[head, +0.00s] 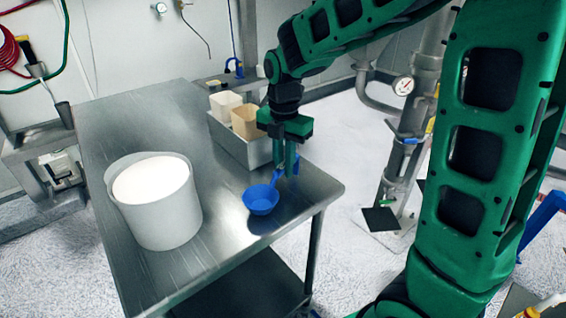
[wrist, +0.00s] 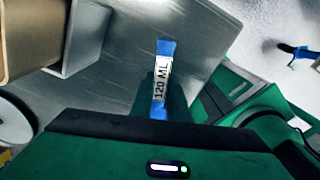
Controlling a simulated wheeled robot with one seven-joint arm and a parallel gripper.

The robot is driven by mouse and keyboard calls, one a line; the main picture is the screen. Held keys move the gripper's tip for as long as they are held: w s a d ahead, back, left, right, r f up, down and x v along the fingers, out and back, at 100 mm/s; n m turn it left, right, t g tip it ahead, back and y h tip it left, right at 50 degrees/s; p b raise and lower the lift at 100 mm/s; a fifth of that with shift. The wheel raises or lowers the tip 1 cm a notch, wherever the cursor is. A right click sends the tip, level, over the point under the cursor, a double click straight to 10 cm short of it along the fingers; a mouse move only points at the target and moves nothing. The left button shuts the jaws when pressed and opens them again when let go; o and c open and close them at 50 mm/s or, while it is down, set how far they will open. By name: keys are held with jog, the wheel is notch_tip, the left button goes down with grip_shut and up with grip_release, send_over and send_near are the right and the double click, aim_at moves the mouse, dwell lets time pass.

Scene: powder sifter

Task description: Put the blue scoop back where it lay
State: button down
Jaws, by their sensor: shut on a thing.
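The blue scoop (head: 261,200) is at the right front part of the steel table, its round bowl facing up and pointing toward the front left. My gripper (head: 286,172) points down and is shut on the scoop's handle. In the wrist view the handle (wrist: 162,78) stands out between the fingers (wrist: 160,104), with a white label reading "120 ML"; the bowl is hidden there. A dark reflection shows on the table by the bowl. I cannot tell whether the scoop touches the table or hangs just above it.
A grey bucket (head: 166,215) of white powder stands on the table (head: 135,115) at left. A metal bin (head: 228,142) behind my gripper holds a white container (head: 224,102) and a tan one (head: 245,121). The table's right edge is close to the scoop. Bare steel lies between bucket and scoop.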

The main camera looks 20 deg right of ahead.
jog(key=shift+f, duration=0.55)
dwell(0.4)
jog(key=c, duration=1.6)
grip_release()
notch_tip(320, 180, up, 11)
jog(key=shift+w+f, duration=0.1)
jog(key=shift+f, duration=0.1)
jog(key=s+d+f+m, duration=0.2)
jog(key=s+d+m, duration=0.95)
jog(key=m, duration=0.25)
jog(key=s+d+f+m, duration=0.2)
jog(key=s+m, duration=0.3)
jog(key=s+d+f+m, duration=0.2)
jog(key=s+m, duration=0.3)
jog(key=m, duration=0.1)
jog(key=s+d+f+m, duration=0.2)
jog(key=s+m, duration=0.3)
jog(key=m, duration=0.1)
jog(key=shift+d, duration=0.3)
